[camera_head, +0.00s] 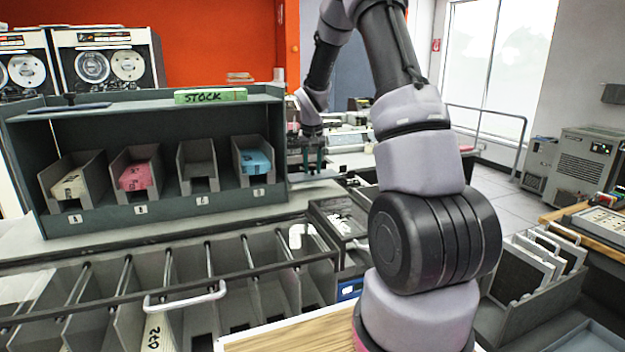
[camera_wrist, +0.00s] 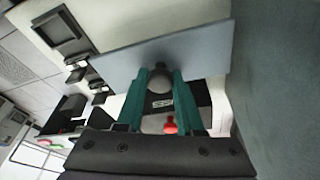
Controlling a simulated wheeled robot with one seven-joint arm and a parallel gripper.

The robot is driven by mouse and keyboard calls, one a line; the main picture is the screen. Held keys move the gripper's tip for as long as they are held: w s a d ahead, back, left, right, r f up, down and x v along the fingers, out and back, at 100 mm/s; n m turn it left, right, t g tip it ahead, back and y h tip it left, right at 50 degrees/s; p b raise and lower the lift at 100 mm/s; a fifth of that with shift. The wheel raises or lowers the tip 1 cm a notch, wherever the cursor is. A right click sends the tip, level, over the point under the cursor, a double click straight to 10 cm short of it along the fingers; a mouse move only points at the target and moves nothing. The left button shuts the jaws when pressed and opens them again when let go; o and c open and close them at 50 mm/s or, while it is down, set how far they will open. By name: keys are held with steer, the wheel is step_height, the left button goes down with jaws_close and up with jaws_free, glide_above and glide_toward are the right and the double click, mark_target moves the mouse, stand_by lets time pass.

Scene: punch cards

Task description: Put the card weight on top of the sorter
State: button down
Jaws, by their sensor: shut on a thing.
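My gripper (camera_head: 310,160) is right of the shelf unit, its teal fingers pointing down. In the wrist view the gripper (camera_wrist: 164,90) is shut on the round grey knob of a flat blue-grey plate, the card weight (camera_wrist: 112,62). The weight's plate shows as a thin strip under the fingers in the head view (camera_head: 313,176). I cannot tell whether the plate touches the surface below. A long unit with several slanted pockets and rods, which looks like the sorter (camera_head: 60,319), runs along the front.
The dark grey shelf unit (camera_head: 100,122) holds several bins and has a green STOCK deck (camera_head: 211,96) on top. Its side wall (camera_wrist: 280,80) stands close to the weight in the wrist view. A box of upright panels (camera_head: 530,280) stands at right.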

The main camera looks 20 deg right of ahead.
mark_target(312, 171)
steer(key=shift+f, duration=2.15)
steer(key=shift+f, duration=0.1)
steer(key=c, duration=0.5)
jaws_free()
steer(key=shift+c, duration=0.2)
steer(key=s+a+r+t, duration=0.1)
steer(key=s+a+r, duration=0.1)
steer(key=s+r, duration=0.45)
steer(key=s+a+r+y, duration=0.15)
steer(key=s+r, duration=0.25)
steer(key=r, duration=0.6)
steer(key=s+a+r+t+h, duration=0.1)
steer(key=s+a+r, duration=0.1)
steer(key=s+r, duration=0.45)
steer(key=s+a+r+t+y, duration=0.1)
steer(key=s+a+r, duration=0.1)
steer(key=s, duration=0.6)
steer(key=s+a+r+t+y, duration=0.1)
steer(key=s+a+r, duration=0.2)
steer(key=s, duration=0.6)
steer(key=shift+s+a+r+y, duration=0.15)
steer(key=shift+s+r+y, duration=0.1)
steer(key=shift+s+y, duration=0.1)
